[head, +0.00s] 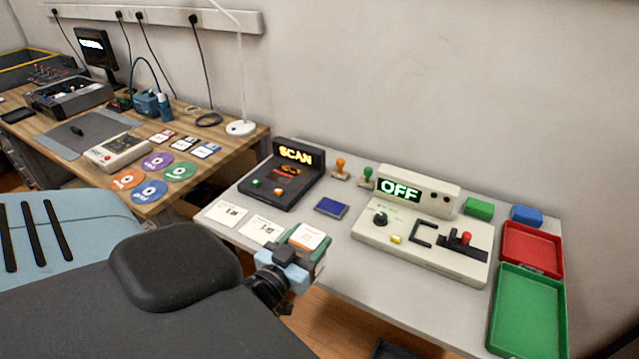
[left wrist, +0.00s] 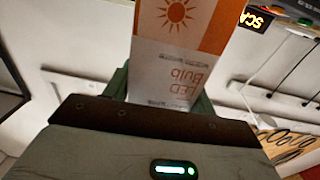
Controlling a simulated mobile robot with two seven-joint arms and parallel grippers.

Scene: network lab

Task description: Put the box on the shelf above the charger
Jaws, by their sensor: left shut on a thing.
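My left gripper (head: 304,252) is shut on a small white and orange box (head: 307,236), above the front edge of the light table. In the left wrist view, the box (left wrist: 180,50) stands between the green fingers of the gripper (left wrist: 162,92). It carries an orange sun picture and the words "LED Bulb", which read upside down there. I see no shelf in either view, and I cannot pick out a charger for certain. My right gripper is not in view.
The light table (head: 335,262) holds a black SCAN device (head: 283,180), a beige OFF console (head: 425,235), white cards, stamps, a red tray (head: 532,248) and a green tray (head: 528,312). A wooden bench (head: 235,150) with discs and a lamp (head: 240,128) stands at the left.

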